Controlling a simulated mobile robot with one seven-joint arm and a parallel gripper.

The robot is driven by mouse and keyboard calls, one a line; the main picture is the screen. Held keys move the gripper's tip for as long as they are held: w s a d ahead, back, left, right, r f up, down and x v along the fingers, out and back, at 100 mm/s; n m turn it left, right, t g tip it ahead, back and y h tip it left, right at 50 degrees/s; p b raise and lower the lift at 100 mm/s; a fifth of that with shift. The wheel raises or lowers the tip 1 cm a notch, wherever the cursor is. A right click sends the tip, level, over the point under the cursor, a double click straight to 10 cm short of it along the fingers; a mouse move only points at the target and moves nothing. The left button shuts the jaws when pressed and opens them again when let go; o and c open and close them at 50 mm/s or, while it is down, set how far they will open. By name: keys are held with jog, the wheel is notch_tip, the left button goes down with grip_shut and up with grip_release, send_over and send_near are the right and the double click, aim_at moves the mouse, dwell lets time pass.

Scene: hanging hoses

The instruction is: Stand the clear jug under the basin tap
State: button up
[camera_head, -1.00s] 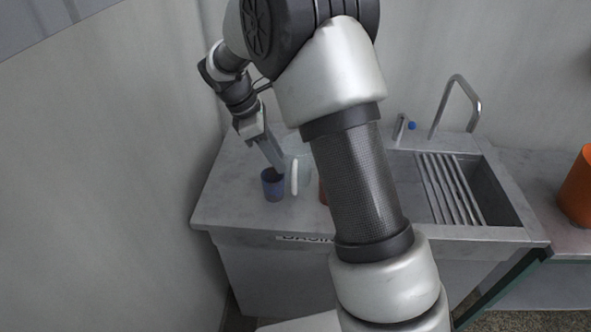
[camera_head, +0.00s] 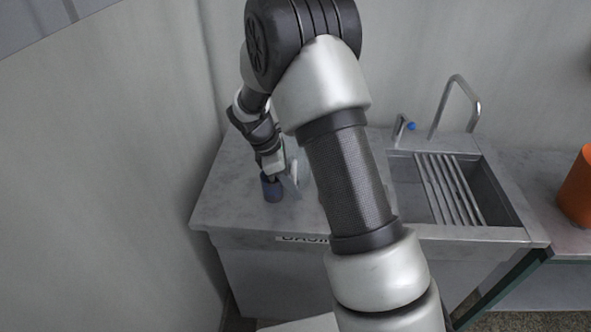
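The clear jug (camera_head: 304,165) stands on the left part of the counter and is partly hidden behind my arm. Its pale handle (camera_head: 295,172) shows on its left side. My gripper (camera_head: 281,181) is low at the handle, between the jug and a blue cup. I cannot tell whether its fingers are around the handle or only beside it, nor how far apart they are. The basin tap (camera_head: 458,92), a bent metal spout, rises behind the basin (camera_head: 497,200) at the right. A small lever with a blue knob (camera_head: 411,127) is left of it.
The blue cup (camera_head: 271,190) stands very close to my gripper's left side. A slatted rack (camera_head: 449,190) lies across part of the basin. An orange container (camera_head: 578,190) stands on the right-hand surface. A wall bounds the counter at the left. The front-left counter (camera_head: 235,205) is bare.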

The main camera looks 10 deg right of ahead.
grip_shut()
